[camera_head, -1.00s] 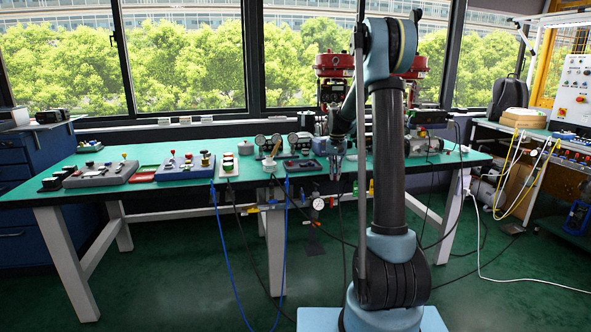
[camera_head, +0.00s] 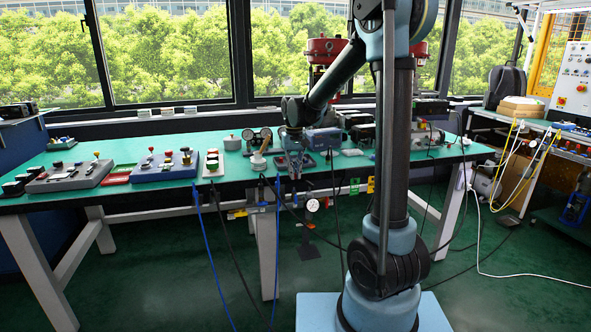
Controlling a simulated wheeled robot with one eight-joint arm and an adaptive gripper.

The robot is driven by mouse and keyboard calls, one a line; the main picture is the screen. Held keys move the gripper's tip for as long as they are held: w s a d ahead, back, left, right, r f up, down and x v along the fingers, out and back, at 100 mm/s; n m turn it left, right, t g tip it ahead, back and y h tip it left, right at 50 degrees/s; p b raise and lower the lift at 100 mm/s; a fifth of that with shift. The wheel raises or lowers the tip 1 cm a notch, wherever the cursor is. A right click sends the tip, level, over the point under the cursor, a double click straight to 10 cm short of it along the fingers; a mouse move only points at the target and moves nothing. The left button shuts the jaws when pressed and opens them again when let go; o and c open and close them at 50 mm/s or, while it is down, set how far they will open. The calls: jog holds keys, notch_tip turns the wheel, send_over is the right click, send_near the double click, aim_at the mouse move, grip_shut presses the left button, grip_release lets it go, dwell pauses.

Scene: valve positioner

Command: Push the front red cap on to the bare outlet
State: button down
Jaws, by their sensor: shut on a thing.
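My gripper (camera_head: 294,171) hangs pointing down at the front edge of the green-topped bench (camera_head: 226,183), just in front of a dark tray. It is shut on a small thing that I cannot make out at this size. I cannot pick out the front red cap or the bare outlet for certain. A row of small pipe fittings (camera_head: 248,211) and a round gauge (camera_head: 312,205) sit below the bench's front edge, close under my gripper.
A blue-grey control box (camera_head: 165,166) and a white button box (camera_head: 212,163) stand left of my gripper. Two gauges (camera_head: 257,135) stand behind it. Blue and black hoses hang from the front edge.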

jog(key=shift+a+f, duration=0.1)
jog(key=shift+f, duration=1.75)
jog(key=shift+s+f, duration=0.1)
jog(key=shift+f, duration=0.65)
dwell(1.1)
jog(key=c, duration=1.6)
grip_release()
